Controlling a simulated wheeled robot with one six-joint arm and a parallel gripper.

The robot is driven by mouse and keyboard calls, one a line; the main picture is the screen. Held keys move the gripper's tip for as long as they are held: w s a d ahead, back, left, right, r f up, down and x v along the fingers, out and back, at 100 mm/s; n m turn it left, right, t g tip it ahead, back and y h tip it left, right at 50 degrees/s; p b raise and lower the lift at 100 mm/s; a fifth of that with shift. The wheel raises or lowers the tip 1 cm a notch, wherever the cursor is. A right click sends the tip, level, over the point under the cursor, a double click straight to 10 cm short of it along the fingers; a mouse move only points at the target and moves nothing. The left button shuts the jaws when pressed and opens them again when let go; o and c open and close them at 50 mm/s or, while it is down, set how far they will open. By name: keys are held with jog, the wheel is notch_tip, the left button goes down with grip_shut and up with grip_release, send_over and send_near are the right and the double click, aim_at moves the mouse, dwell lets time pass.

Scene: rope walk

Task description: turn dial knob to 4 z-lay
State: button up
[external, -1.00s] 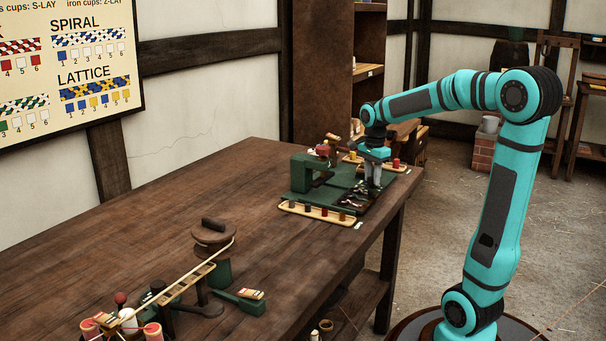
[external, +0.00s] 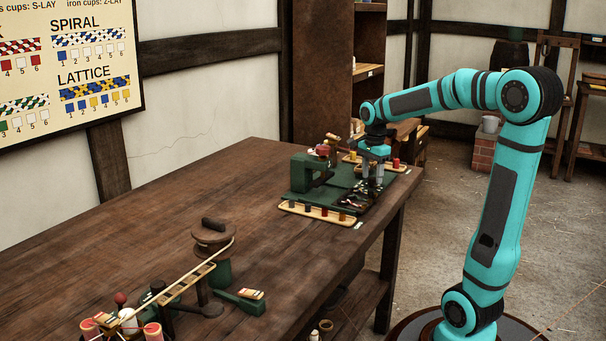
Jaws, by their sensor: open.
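My gripper (external: 373,182) points down over the right part of the green machine (external: 307,174) at the far end of the table. Its two fingers are apart, and no object shows clearly between them. Small dark and metal parts lie on the machine's bed just below the fingertips. I cannot make out the dial knob or its "4 z-lay" mark; they are too small or hidden by the gripper. I cannot tell whether the fingers touch anything.
A tray of spools (external: 316,212) lies in front of the machine, and a red spool (external: 396,163) stands behind my gripper. A round wooden device (external: 213,234) stands nearer on the table (external: 160,235). The table's middle is mostly clear. A pattern chart (external: 92,60) hangs on the wall.

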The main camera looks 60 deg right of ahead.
aim_at(372, 178)
notch_tip(372, 178, up, 17)
dwell(0.4)
jog(key=shift+f, duration=0.15)
